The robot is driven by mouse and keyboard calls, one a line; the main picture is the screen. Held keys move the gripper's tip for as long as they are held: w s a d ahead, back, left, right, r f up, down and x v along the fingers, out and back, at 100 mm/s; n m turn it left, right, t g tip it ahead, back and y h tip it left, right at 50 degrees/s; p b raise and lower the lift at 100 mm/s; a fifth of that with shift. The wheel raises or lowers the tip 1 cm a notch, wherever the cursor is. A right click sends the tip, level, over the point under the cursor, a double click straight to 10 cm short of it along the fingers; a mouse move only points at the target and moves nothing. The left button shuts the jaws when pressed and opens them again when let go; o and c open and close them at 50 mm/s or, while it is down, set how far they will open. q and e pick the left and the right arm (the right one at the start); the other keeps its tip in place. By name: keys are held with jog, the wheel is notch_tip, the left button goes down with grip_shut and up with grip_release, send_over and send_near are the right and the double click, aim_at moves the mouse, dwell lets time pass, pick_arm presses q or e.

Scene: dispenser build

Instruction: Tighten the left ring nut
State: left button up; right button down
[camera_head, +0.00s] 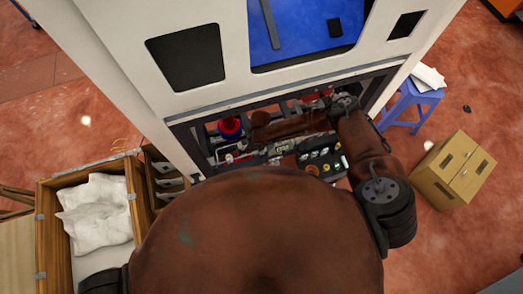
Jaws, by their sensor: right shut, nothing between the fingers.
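A round red part with a blue band (229,127) sits at the left of the open bay in the white cabinet. I cannot tell for sure whether the left ring nut belongs to it; no ring nut shows clearly. My right arm reaches into the bay from the right. My left gripper is out of view.
The white cabinet (120,62) frames the bay, with a grey rail along its top. A dark tray (325,163) of small coloured parts lies at the bay's right. A wooden crate (47,215) with white bags stands left; a blue stool (408,100) and cardboard box (452,170) stand right.

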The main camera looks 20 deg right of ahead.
jog(key=shift+s+f+p, duration=0.2)
jog(key=shift+s+p, duration=0.45)
jog(key=shift+s, duration=0.05)
dwell(0.7)
jog(key=shift+d+r, duration=0.1)
jog(key=shift+w+r+p, duration=0.3)
jog(key=shift+r+p, duration=0.35)
jog(key=shift+p, duration=0.2)
notch_tip(320, 180, up, 6)
jog(key=p, duration=0.7)
dwell(0.7)
